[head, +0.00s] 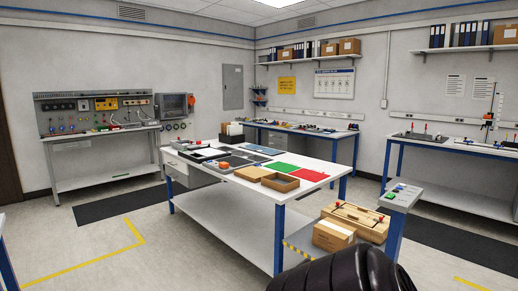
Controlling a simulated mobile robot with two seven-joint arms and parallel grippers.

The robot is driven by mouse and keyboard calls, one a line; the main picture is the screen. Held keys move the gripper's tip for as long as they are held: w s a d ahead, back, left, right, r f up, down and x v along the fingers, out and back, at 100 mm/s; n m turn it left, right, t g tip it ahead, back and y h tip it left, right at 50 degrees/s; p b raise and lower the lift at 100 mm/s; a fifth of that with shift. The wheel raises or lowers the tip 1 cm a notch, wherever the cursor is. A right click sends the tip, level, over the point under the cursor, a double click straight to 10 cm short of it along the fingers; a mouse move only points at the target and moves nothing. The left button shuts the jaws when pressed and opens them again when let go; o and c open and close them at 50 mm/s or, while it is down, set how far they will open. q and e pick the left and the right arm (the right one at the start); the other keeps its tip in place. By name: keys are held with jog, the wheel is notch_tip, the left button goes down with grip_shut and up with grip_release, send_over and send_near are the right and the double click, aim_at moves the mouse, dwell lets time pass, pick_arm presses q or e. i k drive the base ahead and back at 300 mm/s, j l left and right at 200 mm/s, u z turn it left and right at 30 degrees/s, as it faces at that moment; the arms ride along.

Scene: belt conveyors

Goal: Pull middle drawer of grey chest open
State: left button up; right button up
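A grey drawer unit (198,176) hangs under the left end of the central white-topped table. Its drawer fronts face left and are small and partly in shade, so I cannot make out a separate middle drawer or whether one is open. Neither of my grippers is in view. A black ribbed rounded shape fills the bottom edge at right of centre, with no fingers visible on it.
The central table (255,196) carries trays, mats and a brown box (280,182). Open floor with a yellow line (90,261) lies left of the table.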

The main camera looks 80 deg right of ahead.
aim_at(286, 145)
jog(key=z, duration=2.75)
jog(key=i+l+z, duration=1.35)
jog(key=i+z, duration=0.25)
jog(key=i+u, duration=0.1)
jog(key=i, duration=1.25)
jog(key=i+l, duration=0.15)
jog(key=i, duration=1.15)
jog(key=i+u, duration=0.4)
jog(key=i, duration=0.9)
